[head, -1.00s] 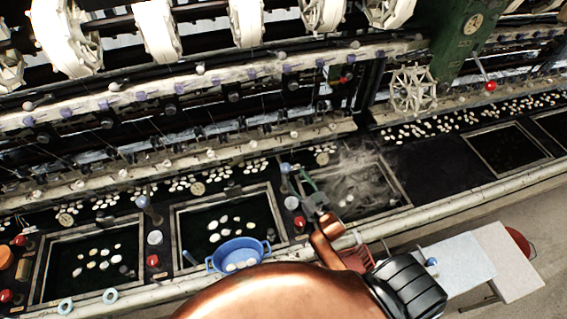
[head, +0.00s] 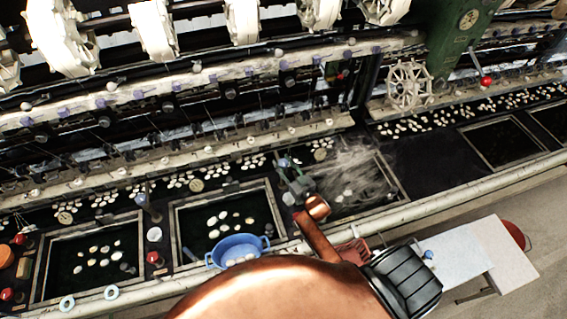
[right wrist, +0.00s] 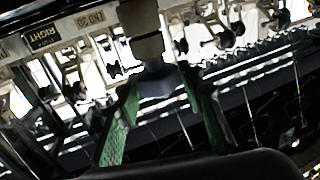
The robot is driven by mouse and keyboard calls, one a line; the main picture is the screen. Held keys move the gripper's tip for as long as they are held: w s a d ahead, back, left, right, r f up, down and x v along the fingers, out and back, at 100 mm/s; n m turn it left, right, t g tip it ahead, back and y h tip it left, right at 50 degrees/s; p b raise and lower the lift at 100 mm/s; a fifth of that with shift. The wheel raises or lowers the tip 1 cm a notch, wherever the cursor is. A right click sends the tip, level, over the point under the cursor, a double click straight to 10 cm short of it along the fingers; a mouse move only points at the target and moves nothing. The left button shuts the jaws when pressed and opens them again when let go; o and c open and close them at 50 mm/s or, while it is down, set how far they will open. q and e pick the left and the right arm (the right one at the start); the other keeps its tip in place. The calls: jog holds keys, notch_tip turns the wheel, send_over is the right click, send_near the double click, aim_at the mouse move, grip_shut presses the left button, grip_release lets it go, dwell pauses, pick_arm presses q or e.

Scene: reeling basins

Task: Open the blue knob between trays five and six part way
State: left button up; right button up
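The blue knob (head: 283,162) stands on a post between the middle tray (head: 177,232) and the steaming tray (head: 402,192) on its right. My right gripper (head: 289,174) is at this knob in the head view, and its fingers partly hide it. In the right wrist view the blue-grey knob (right wrist: 156,86) sits between the tips of the two green fingers, with a narrow gap seeming to show on each side. The fingers look open around it; I cannot tell whether they touch it. My left gripper is not in view.
A second blue knob (head: 142,200) stands left of the middle tray. A blue colander-like basin (head: 238,252) sits at the front rim beside my copper arm. Red knobs (head: 153,257) and pale rings (head: 111,292) line the front. Reeling machinery fills the back.

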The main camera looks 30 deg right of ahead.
jog(key=c, duration=0.3)
jog(key=shift+d, duration=0.1)
jog(key=c, duration=0.4)
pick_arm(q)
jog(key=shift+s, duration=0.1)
